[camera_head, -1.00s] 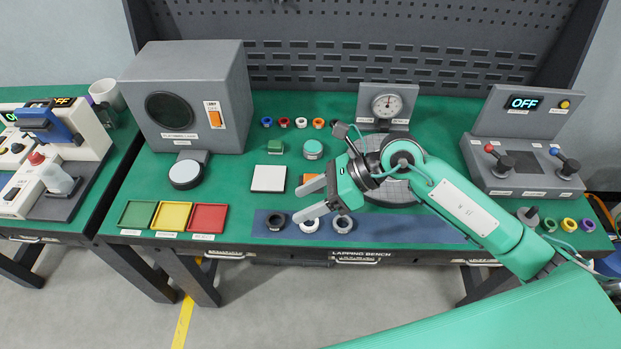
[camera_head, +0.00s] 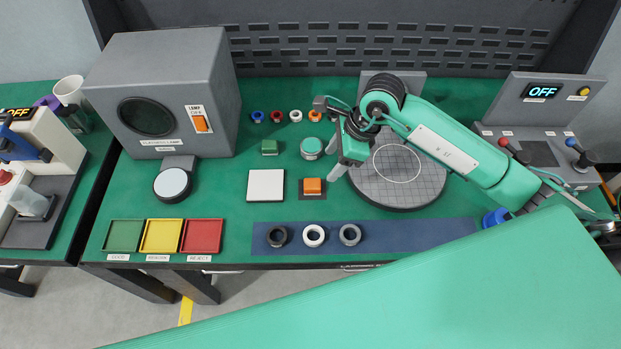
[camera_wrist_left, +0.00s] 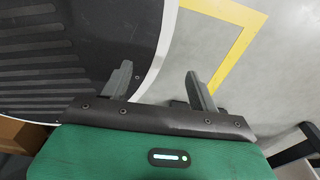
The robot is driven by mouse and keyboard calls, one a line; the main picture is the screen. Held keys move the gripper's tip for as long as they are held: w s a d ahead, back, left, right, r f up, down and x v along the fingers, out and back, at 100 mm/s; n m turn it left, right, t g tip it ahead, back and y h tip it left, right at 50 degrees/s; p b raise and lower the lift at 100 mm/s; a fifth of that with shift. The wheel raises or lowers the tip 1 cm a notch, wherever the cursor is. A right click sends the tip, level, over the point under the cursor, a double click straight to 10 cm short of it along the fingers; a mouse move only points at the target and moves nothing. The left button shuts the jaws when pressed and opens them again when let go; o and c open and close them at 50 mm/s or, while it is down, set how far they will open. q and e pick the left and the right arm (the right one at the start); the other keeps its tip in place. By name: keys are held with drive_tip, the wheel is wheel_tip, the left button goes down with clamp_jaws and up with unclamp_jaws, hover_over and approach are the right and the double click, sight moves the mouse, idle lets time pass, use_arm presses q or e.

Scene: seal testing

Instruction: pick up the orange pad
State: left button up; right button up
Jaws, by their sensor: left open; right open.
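The orange pad (camera_head: 312,186) is a small square block on a dark square base on the green bench, right of a white square plate. My right gripper (camera_head: 332,162) is open and empty, above the bench just up and right of the pad, between it and the round grey lapping plate (camera_head: 398,178). The pad is fully in view and apart from the fingers. My left gripper (camera_wrist_left: 160,88) is open and empty in the left wrist view, over the floor; it is not in the head view.
The white plate (camera_head: 266,185), a green block (camera_head: 269,147) and a teal round jar (camera_head: 311,148) stand close to the pad. Several rings lie on the blue mat (camera_head: 440,232) in front. Green, yellow and red trays (camera_head: 202,236) are at the front left. A grey lamp box (camera_head: 165,90) stands behind.

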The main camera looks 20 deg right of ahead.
hover_over(314, 183)
drive_tip(key=s+d, duration=0.2)
drive_tip(key=f, duration=0.4)
drive_tip(key=shift+w+f+p, duration=0.2)
drive_tip(key=shift+w+p, duration=0.05)
drive_tip(key=shift+p, duration=0.1)
drive_tip(key=p+x, duration=0.1)
drive_tip(key=x, duration=0.1)
drive_tip(key=shift+w+f, duration=0.2)
drive_tip(key=shift+f, duration=0.1)
drive_tip(key=p+x, duration=0.1)
drive_tip(key=x, duration=0.1)
drive_tip(key=shift+w+a+f, duration=0.1)
drive_tip(key=shift+w+f, duration=0.1)
drive_tip(key=shift+f, duration=0.05)
drive_tip(key=shift+a+f, duration=0.1)
drive_tip(key=shift+f, duration=0.4)
drive_tip(key=c, duration=1.1)
use_arm(q)
drive_tip(key=r, duration=0.1)
drive_tip(key=s+r, duration=0.1)
drive_tip(key=r, duration=0.1)
drive_tip(key=shift+s, duration=0.2)
use_arm(e)
drive_tip(key=shift+o, duration=0.2)
